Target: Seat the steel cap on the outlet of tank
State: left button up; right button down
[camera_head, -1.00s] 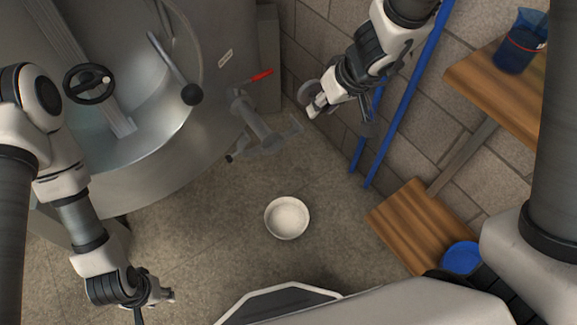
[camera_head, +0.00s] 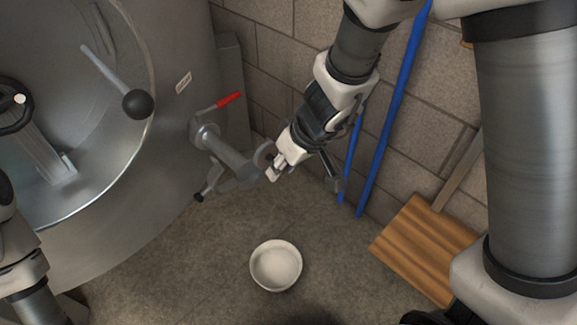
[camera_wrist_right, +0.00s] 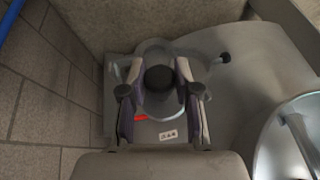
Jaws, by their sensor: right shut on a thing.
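The tank (camera_head: 150,190) is a big steel vessel at the left. Its outlet (camera_head: 228,156) is a short grey pipe pointing toward the lower right, with a red-handled valve (camera_head: 228,99) behind it. The steel cap (camera_head: 264,154) is a grey disc at my right gripper (camera_head: 274,170), close to the outlet's free end. I cannot tell whether they touch. In the right wrist view, the gripper (camera_wrist_right: 160,90) is shut on the cap, with a dark round part between its fingers; the cap's grey rim (camera_wrist_right: 160,46) seems to show behind. My left gripper is out of view.
A grey clamp-like fitting with a black knob (camera_head: 199,197) sits below the outlet. A white bowl (camera_head: 276,265) stands on the floor. Blue poles (camera_head: 388,125) lean on the block wall to the right.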

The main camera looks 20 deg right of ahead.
aim_at(271, 155)
jog(key=shift+w+a+f+p, duration=0.15)
jog(key=shift+w+a+p, duration=0.2)
jog(key=shift+w, duration=0.3)
jog(key=shift+w+a+f+p, duration=0.1)
jog(key=shift+w+f+p, duration=0.1)
jog(key=shift+w+p, duration=0.35)
jog(key=shift+w+a+f+p, duration=0.15)
jog(key=shift+w+a+p, duration=0.1)
jog(key=shift+w, duration=0.5)
jog(key=shift+w+a+f+p, duration=0.15)
jog(key=shift+w+a+p, duration=0.05)
jog(key=shift+w+p, duration=0.3)
jog(key=shift+w+a+f+p, duration=0.2)
jog(key=shift+w+p, duration=0.2)
jog(key=shift+w, duration=0.15)
jog(key=shift+w+a+f+p, duration=0.15)
jog(key=shift+w+a+p, duration=0.05)
jog(key=shift+w+p, duration=0.3)
jog(key=shift+f+b, duration=0.6)
notch_tip(271, 155, down, 8)
jog(key=b, duration=0.8)
jog(key=shift+f+b, duration=0.45)
jog(key=shift+b, duration=0.35)
jog(key=c, duration=0.8)
grip_release()
jog(key=shift+o, duration=0.2)
